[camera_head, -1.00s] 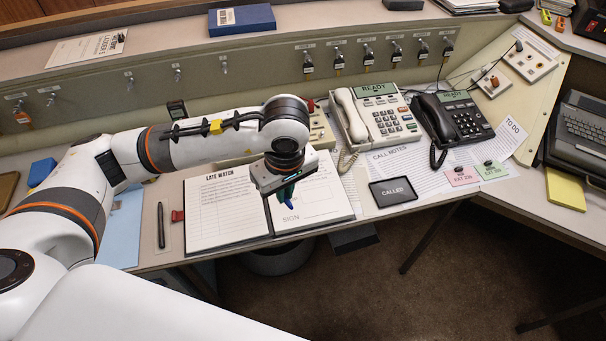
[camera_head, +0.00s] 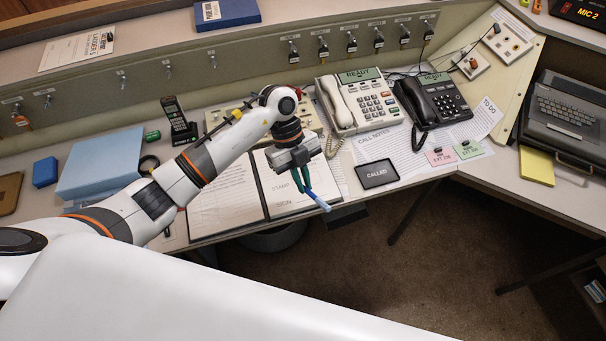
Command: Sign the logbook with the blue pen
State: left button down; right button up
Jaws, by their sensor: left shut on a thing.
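The logbook (camera_head: 278,212) lies open near the front edge of the desk. Its right page is marked STAMP and SIGN, and my left arm covers part of its left page. My left gripper (camera_head: 303,184) is over the right page, shut on the blue pen (camera_head: 317,199). The pen slants down to the right, and its lower end shows near the page's lower right corner and the desk edge. I cannot tell its height above the page. My right gripper is not in view.
A white desk phone (camera_head: 344,105) and a black phone (camera_head: 432,103) stand behind and to the right. A black CALLED pad (camera_head: 377,174) lies right of the logbook. A blue folder (camera_head: 98,165) and a cordless handset (camera_head: 178,120) are at the left. The floor is open in front.

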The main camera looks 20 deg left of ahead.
aim_at(308, 199)
pick_arm(q)
jog(key=shift+s+f+n, duration=0.1)
jog(key=shift+f+n, duration=0.05)
jog(key=shift+n, duration=0.25)
jog(key=shift+f+h+b, duration=0.3)
notch_tip(308, 199, down, 5)
jog(key=b, duration=0.5)
jog(key=shift+f, duration=0.5)
dwell(0.9)
jog(key=shift+w+d, duration=0.15)
jog(key=shift+w, duration=0.05)
jog(key=shift+w+d, duration=0.2)
jog(key=shift+w, duration=0.15)
jog(key=shift+w+d+b, duration=0.15)
jog(key=shift+b, duration=0.15)
